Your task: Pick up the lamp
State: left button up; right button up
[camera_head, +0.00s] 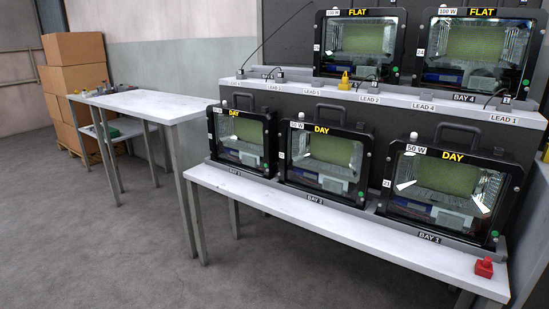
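Several black floodlight housings with glass fronts and top handles stand in two rows. On the front bench are a left DAY lamp (240,138), a middle 50 W DAY lamp (322,157) at BAY 2, and a right 50 W DAY lamp (444,188) at BAY 1. On the raised shelf behind are a 100 W FLAT lamp (360,42) and another 100 W FLAT lamp (476,46) at BAY 4. Which one the task means cannot be told. Neither of my grippers is in view.
The white front bench (300,217) holds a red block (484,268) at its right end. The raised shelf (320,91) carries lead labels, small plugs and a yellow piece (345,81). A white side table (150,104) and stacked cartons (75,75) stand left. Grey floor is clear in front.

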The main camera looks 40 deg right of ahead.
aim_at(331, 160)
jog(key=u, duration=0.3)
jog(key=i, duration=1.65)
jog(key=z, duration=0.35)
